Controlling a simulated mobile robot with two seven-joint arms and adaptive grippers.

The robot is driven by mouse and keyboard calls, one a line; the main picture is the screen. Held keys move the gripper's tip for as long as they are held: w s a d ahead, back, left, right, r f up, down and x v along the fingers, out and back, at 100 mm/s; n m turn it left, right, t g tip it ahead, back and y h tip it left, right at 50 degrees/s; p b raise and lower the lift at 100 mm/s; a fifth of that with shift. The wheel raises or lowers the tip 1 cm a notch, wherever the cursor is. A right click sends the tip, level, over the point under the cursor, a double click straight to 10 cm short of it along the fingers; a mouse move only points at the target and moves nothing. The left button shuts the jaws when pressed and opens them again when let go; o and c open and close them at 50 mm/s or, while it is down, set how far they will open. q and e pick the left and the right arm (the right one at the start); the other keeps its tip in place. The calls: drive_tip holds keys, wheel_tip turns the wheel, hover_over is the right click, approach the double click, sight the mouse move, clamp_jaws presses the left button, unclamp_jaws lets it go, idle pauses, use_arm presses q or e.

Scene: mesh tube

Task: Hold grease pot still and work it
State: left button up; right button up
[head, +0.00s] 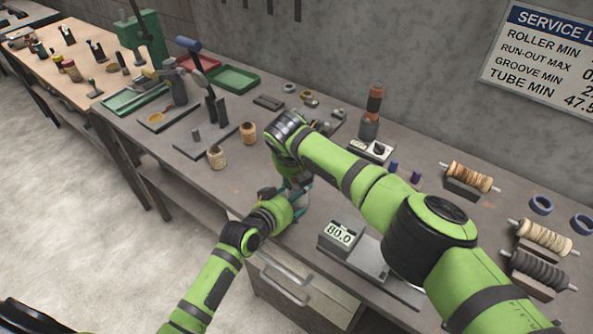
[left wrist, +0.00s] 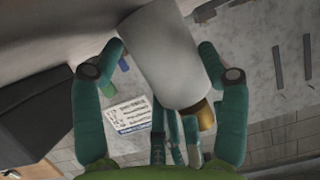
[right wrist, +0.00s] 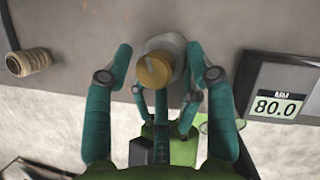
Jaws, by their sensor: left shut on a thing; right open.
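The grease pot is a pale grey cylinder (left wrist: 165,60) with a brass-coloured cap (right wrist: 154,69). In the left wrist view it sits between the fingers of my left gripper (left wrist: 161,52), which is shut on its body. In the right wrist view my right gripper (right wrist: 160,58) is open above the pot, with a finger on each side of the cap. I see no clear contact between these fingers and the cap. In the head view the pot (head: 297,197) is mostly hidden by both my arms and grippers at the bench's front edge.
A gauge reading 80.0 (head: 341,234) stands right of the pot. Two thread spools (head: 216,157) (head: 248,133) and a dark stand plate (head: 195,146) lie to the left. Wound rollers (head: 468,178) lie at the right. Bare bench top lies between the spools and the pot.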

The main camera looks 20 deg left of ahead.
drive_tip(key=shift+s+a+r, duration=0.1)
drive_tip(key=shift+s+r, duration=0.1)
drive_tip(key=shift+r, duration=0.2)
drive_tip(key=v, duration=1.1)
drive_tip(key=shift+d, duration=0.25)
drive_tip(key=shift+r, duration=0.1)
drive_tip(key=w+d+m+g+y, duration=0.2)
drive_tip(key=m, duration=1)
drive_tip(key=w+d+m+g+y, duration=0.1)
drive_tip(key=w+m+y, duration=0.1)
drive_tip(key=m, duration=1)
drive_tip(key=x, duration=1.1)
drive_tip(key=shift+s+d, duration=0.15)
drive_tip(key=shift+d, duration=0.1)
